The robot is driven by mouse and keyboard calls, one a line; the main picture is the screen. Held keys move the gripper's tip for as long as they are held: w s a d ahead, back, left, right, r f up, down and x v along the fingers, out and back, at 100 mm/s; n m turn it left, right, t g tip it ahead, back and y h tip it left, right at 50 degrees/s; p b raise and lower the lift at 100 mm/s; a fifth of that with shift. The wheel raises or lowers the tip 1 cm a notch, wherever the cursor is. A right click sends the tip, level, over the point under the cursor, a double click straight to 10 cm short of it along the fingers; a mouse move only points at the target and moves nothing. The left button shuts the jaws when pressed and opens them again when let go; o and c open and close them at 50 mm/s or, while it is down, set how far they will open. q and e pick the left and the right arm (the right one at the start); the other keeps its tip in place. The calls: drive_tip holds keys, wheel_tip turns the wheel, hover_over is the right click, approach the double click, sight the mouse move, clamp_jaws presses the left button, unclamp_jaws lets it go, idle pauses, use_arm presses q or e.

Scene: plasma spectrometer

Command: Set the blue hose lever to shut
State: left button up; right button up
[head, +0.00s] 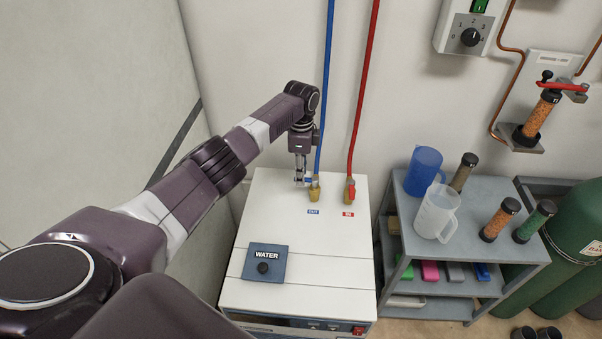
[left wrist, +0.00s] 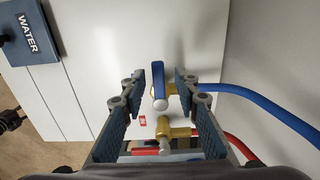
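The blue hose lever (head: 308,179) sits on a brass valve (head: 314,192) at the lower end of the blue hose (head: 325,90), on top of the white cabinet. My left gripper (head: 300,183) points down at the lever, just left of the valve. In the left wrist view the blue lever (left wrist: 158,84) lies between the two fingertips of my left gripper (left wrist: 159,88), with a visible gap on each side. The fingers are open and hold nothing. My right gripper is not in view.
A red lever (head: 351,185) on a second brass valve with a red hose (head: 364,90) stands close to the right. A WATER box (head: 265,262) is nearer on the white cabinet (head: 300,235). A grey shelf (head: 455,255) with jugs stands at right.

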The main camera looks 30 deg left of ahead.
use_arm(q)
wheel_tip(320, 180, up, 12)
idle(0.7)
idle(0.4)
